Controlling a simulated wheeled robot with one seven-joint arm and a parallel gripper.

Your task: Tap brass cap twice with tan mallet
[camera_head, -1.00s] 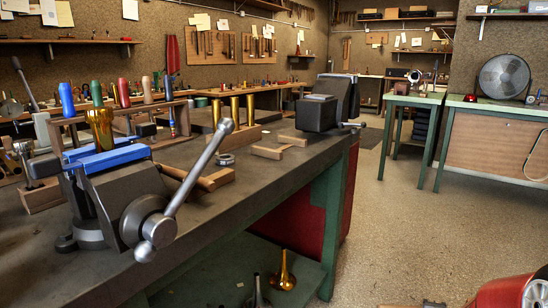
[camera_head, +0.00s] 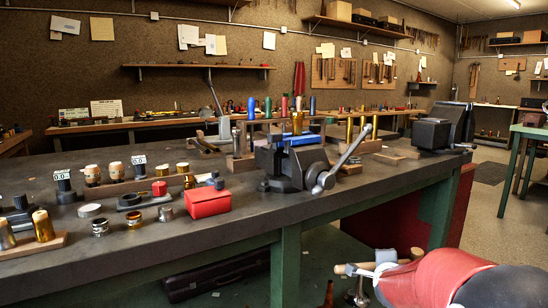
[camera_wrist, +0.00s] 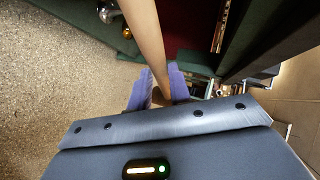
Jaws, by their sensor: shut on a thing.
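A brass cup-shaped piece (camera_head: 297,122) stands upright in the blue-jawed vise (camera_head: 288,160) on the bench; I take it for the brass cap. My gripper (camera_wrist: 158,92) is shut on the tan mallet by its wooden handle (camera_wrist: 146,38), which runs up out of the wrist view. In the head view, tan wood (camera_head: 345,268) shows at the end of my arm, low at the bottom right, below the bench top and well apart from the vise. The mallet's head is not clearly visible in the wrist view.
The vise lever (camera_head: 352,157) sticks up to the right. A red box (camera_head: 208,202), small brass parts (camera_head: 134,218) and dial gauges cover the bench's left part. A dark vise (camera_head: 432,133) stands at the right end. The bench's front edge and green leg (camera_head: 285,265) lie left of my arm.

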